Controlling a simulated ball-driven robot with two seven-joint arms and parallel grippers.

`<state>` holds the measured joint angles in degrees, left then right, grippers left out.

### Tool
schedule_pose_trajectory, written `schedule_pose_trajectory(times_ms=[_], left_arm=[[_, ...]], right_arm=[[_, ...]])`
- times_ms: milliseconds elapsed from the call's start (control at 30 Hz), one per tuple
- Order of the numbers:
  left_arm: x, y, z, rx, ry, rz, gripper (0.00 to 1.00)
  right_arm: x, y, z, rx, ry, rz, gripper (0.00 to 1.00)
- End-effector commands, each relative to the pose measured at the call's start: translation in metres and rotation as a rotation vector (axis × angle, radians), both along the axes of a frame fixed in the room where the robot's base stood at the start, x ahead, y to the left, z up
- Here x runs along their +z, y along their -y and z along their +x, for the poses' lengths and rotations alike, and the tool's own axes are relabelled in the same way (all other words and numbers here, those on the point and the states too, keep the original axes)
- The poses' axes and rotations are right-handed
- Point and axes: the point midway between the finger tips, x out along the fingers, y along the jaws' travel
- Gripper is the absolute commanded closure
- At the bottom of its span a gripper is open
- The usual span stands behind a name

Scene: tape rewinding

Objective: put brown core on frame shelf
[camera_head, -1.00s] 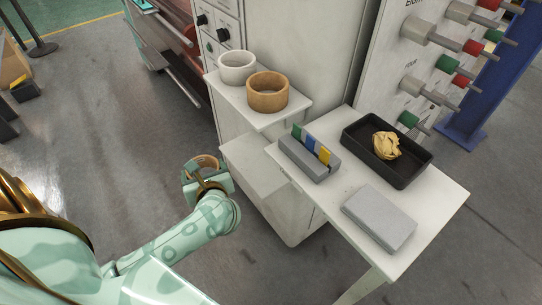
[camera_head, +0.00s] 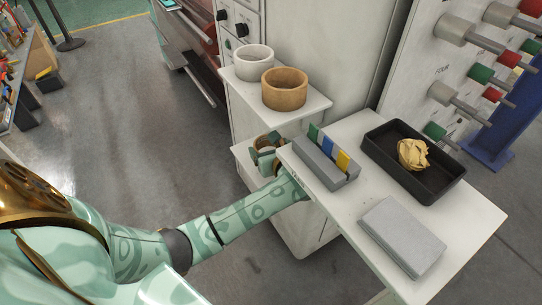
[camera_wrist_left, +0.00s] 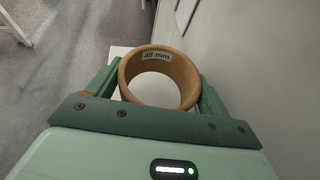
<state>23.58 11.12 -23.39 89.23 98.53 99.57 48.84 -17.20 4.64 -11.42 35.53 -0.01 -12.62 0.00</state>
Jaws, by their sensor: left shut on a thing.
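My left gripper (camera_head: 265,157) is shut on a brown core (camera_head: 268,141), a ring with its opening facing up. In the left wrist view the brown core (camera_wrist_left: 185,76) sits between the two green fingers, with a "48 mm" label inside. My gripper is at the lower frame shelf (camera_head: 239,153), below the upper frame shelf (camera_head: 309,105). I cannot tell whether the core touches the lower shelf. A second brown core (camera_head: 284,96) and a white core (camera_head: 252,73) stand on the upper shelf. My right gripper is not in view.
A white table (camera_head: 345,190) stands close to the right of my left wrist. It holds a grey holder with coloured cards (camera_head: 325,165), a black tray (camera_head: 440,187) with a crumpled yellow thing, and a grey block (camera_head: 402,237). Spindles (camera_head: 465,32) project at the right.

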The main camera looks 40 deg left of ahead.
Motion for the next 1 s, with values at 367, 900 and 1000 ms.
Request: schedule_pose_trajectory(times_ms=[367,900,1000], left_arm=[[-0.027,0.0,-0.001,0.0,-0.001,0.0,0.47],[-0.022,0.006,-0.004,-0.002,0.0,-0.002,0.0],[-0.014,0.02,-0.014,-0.001,0.001,-0.005,0.0]], right_arm=[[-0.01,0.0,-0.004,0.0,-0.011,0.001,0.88],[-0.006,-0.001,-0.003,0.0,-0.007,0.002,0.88],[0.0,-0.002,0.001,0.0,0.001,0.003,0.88]])
